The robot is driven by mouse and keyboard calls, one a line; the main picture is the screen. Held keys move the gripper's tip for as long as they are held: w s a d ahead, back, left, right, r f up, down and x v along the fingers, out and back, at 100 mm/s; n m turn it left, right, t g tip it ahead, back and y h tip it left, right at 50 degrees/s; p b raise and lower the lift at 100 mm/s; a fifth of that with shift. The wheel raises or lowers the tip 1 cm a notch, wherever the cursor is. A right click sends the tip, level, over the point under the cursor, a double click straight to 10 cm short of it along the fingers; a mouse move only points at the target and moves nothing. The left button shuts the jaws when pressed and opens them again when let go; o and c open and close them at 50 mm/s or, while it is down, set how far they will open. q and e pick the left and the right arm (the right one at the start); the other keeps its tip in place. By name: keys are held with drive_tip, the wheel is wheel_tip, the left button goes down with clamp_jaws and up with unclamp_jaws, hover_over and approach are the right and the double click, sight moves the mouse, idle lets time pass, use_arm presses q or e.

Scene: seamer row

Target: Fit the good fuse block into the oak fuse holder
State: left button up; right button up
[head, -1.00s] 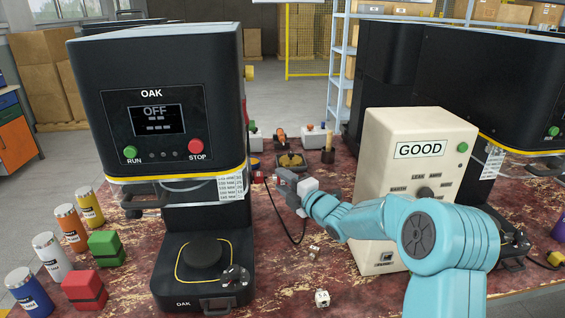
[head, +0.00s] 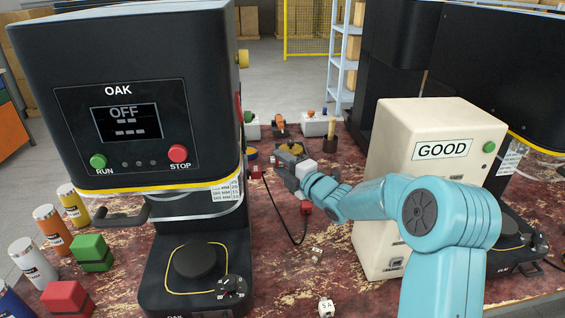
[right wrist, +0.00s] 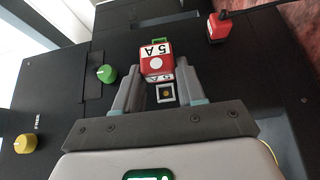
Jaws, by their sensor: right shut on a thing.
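My right gripper (right wrist: 162,92) is shut on a red fuse block (right wrist: 158,62) with white "5 A" labels and a white dot. In the right wrist view a dark machine face (right wrist: 70,75) fills the background behind the block. I cannot make out the fuse holder for sure, nor whether the block touches it. My left gripper is not in view.
A red plug (right wrist: 217,27) with a black cord is near the block. Green (right wrist: 106,73) and yellow (right wrist: 25,143) knobs stick out. Cans and colored blocks (head: 92,253) line the table's left side.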

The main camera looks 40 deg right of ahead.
drive_tip(key=shift+s+a+r, duration=0.25)
drive_tip(key=w+a, duration=0.2)
drive_tip(key=a, duration=0.1)
drive_tip(key=w+a+p, duration=0.1)
drive_tip(key=shift+a, duration=0.35)
drive_tip(key=shift+f, duration=0.1)
idle(0.7)
drive_tip(key=shift+b, duration=0.65)
idle(0.5)
drive_tip(key=shift+b, duration=0.6)
idle(0.5)
